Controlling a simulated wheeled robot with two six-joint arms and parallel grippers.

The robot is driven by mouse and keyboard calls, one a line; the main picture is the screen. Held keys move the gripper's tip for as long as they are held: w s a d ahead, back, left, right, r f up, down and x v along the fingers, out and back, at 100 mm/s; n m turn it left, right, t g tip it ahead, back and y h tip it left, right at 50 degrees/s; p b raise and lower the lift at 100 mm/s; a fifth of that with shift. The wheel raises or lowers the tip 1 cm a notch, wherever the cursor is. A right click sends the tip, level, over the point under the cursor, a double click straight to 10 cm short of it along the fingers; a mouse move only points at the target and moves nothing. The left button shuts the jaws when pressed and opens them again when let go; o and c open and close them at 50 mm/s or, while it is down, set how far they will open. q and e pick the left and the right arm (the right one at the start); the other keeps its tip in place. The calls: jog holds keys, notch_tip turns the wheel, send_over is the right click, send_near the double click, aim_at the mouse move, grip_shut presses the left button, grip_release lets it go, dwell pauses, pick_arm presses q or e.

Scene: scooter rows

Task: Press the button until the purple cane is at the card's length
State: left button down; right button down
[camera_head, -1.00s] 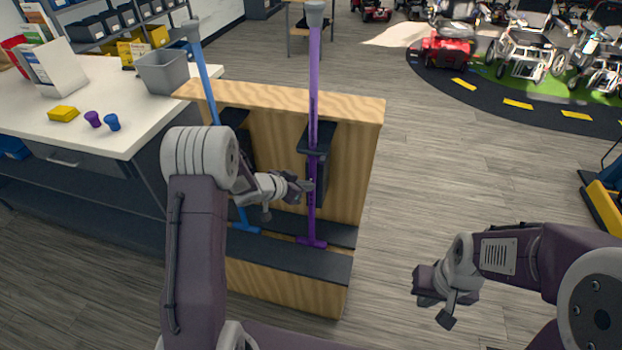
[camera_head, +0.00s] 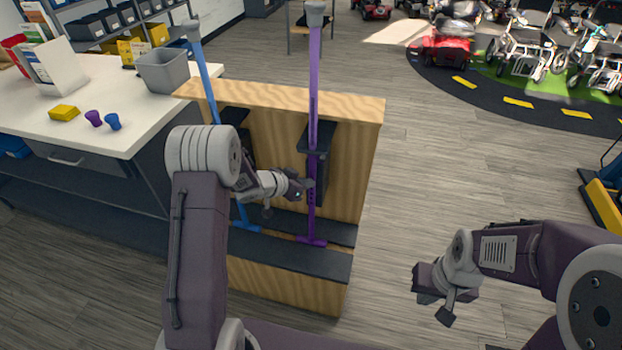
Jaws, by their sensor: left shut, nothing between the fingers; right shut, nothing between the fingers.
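The purple cane (camera_head: 314,85) stands upright in a black holder on the wooden stand (camera_head: 360,160), with its purple foot on the dark lower ledge and a grey cap on top. A blue cane (camera_head: 203,75) stands to its left, slightly tilted and partly hidden by my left arm. My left gripper (camera_head: 304,188) is shut, with its tip at or just beside the purple cane's shaft below the holder; I cannot tell whether it touches. I cannot make out a button or a card with certainty. My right gripper (camera_head: 428,285) is shut and empty, over open floor.
A white table (camera_head: 150,105) at the left holds a grey bin (camera_head: 163,71), a yellow block (camera_head: 64,112), small purple and blue pieces and a leaflet holder (camera_head: 57,68). Scooters and wheelchairs stand at the back right. The floor right of the stand is clear.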

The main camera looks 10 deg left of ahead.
pick_arm(q)
jog(key=shift+w+r, duration=0.25)
jog(key=shift+w, duration=0.05)
dwell(0.7)
jog(key=shift+s+f, duration=0.2)
jog(key=shift+s, duration=0.7)
jog(key=s, duration=0.5)
jog(key=shift+s+b, duration=0.1)
jog(key=shift+b, duration=0.25)
